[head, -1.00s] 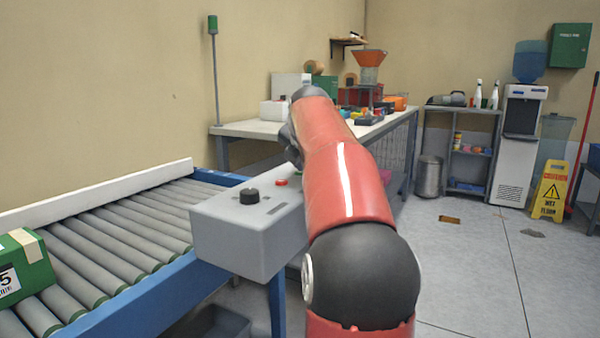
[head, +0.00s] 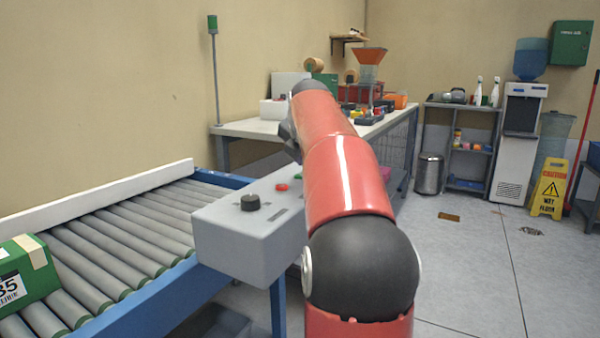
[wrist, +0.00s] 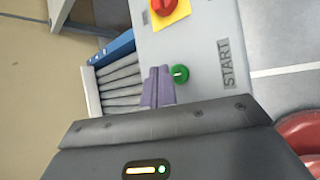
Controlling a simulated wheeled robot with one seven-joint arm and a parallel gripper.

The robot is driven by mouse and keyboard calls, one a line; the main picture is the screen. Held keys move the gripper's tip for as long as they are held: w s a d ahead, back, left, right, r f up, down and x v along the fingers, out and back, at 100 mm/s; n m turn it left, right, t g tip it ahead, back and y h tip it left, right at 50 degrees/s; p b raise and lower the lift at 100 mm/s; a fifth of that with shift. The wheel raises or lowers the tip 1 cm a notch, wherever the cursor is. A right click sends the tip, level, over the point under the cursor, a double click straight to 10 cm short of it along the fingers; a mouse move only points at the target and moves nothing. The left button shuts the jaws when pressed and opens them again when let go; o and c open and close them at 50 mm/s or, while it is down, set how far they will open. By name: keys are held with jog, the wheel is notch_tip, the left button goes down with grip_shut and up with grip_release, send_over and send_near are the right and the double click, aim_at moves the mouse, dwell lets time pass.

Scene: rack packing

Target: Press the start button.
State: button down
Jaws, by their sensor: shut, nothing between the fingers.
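The start button is a green round button (wrist: 180,73) on the grey control box, with a START label (wrist: 231,63) beside it in the wrist view. My gripper (wrist: 158,88) is shut and empty. Its fingertips show just left of the green button in the wrist view; whether they touch the box or hover above it I cannot tell. In the head view the control box (head: 240,245) stands beside the conveyor, and my red arm reaches over its far end, hiding the fingertips.
A red knob (wrist: 164,6) on a yellow square lies near the button. The box also carries a black knob (head: 250,202) and a red button (head: 281,187). A roller conveyor (head: 110,240) with a green parcel (head: 28,270) is at left. A cluttered table (head: 245,128) stands behind.

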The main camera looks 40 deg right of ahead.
aim_at(300, 176)
notch_tip(300, 176, up, 4)
jog(key=p, duration=0.3)
jog(key=shift+r, duration=0.1)
